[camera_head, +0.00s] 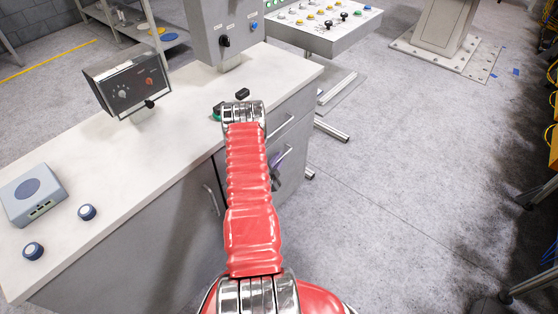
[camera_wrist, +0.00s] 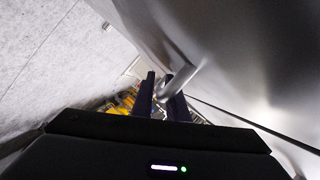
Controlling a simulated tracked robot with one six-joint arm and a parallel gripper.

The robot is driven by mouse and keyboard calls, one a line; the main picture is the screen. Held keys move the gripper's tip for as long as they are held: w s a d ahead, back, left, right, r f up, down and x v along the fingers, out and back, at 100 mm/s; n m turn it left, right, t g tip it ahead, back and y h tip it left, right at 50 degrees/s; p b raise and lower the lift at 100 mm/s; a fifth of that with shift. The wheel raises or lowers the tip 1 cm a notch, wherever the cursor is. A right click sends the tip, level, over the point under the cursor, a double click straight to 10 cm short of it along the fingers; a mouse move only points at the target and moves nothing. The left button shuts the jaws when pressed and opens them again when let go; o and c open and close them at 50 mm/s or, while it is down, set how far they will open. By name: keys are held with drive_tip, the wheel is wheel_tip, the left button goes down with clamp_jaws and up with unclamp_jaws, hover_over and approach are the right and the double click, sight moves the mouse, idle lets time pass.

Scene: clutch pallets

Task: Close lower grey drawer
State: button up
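The grey cabinet under the white worktop has drawers on its right face. The upper drawer's bar handle (camera_head: 281,127) is clear in the head view. The lower grey drawer (camera_head: 296,146) is partly hidden behind my red arm and gripper. My gripper (camera_head: 277,179) is beside the drawer front, mostly covered by the arm. In the wrist view, the two dark fingers of my gripper (camera_wrist: 164,93) are apart, with a gap between them. A metal bar handle (camera_wrist: 181,76) on a grey front reaches down to the fingers and overlaps the right one; whether they touch is unclear.
The white worktop (camera_head: 150,140) carries a control box (camera_head: 127,82), a grey device (camera_head: 33,194) and round knobs. A cabinet door handle (camera_head: 211,200) shows left of my arm. A console (camera_head: 325,25) on a stand is behind. The floor at right is mostly free.

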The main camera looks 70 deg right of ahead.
drive_tip(key=shift+w+r, duration=0.1)
drive_tip(key=s+v, duration=0.1)
drive_tip(key=v, duration=1.2)
drive_tip(key=shift+w+a, duration=0.45)
